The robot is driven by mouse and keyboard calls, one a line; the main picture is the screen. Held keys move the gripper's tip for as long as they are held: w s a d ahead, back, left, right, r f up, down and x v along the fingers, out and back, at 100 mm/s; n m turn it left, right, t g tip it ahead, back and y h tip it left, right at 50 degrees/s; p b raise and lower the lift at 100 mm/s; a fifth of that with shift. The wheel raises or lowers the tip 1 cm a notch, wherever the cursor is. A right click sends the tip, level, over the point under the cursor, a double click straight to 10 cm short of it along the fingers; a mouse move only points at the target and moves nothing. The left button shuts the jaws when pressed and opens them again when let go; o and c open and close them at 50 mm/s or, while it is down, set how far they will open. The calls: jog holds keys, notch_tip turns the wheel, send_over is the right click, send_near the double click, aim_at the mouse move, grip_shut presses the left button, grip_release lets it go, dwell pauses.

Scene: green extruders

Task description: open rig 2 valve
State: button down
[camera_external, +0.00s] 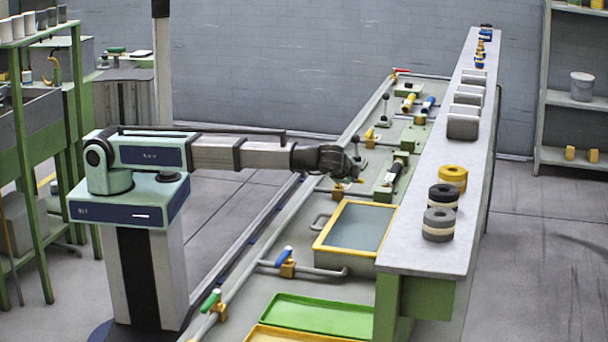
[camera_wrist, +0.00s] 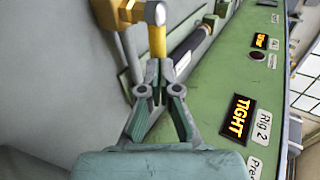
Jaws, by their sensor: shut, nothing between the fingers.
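My gripper (camera_external: 352,165) reaches out over the bench at the end of the near-horizontal arm. In the wrist view its two fingers (camera_wrist: 159,70) are shut and empty. Their tips are right by the lower end of a yellow valve handle (camera_wrist: 157,42), overlapping it in the picture; I cannot tell whether they touch. The handle has a pale cap at its upper end, next to an orange valve body (camera_wrist: 130,10). A green panel beside it carries a "Rig 2" label (camera_wrist: 263,127) and a lit display (camera_wrist: 238,117) reading "TIGHT". In the external view an orange block (camera_external: 338,191) shows just below my gripper.
A dark cylinder (camera_wrist: 196,47) lies along the green panel near the fingers. A second display (camera_wrist: 259,41) sits farther along. A blue-handled valve (camera_external: 284,254), a yellow-rimmed tray (camera_external: 322,245) and a raised shelf with rings (camera_external: 439,222) are nearby.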

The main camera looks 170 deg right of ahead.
jog(key=shift+s+a, duration=0.1)
jog(key=shift+s, duration=0.05)
dwell(0.7)
jog(key=shift+d, duration=0.8)
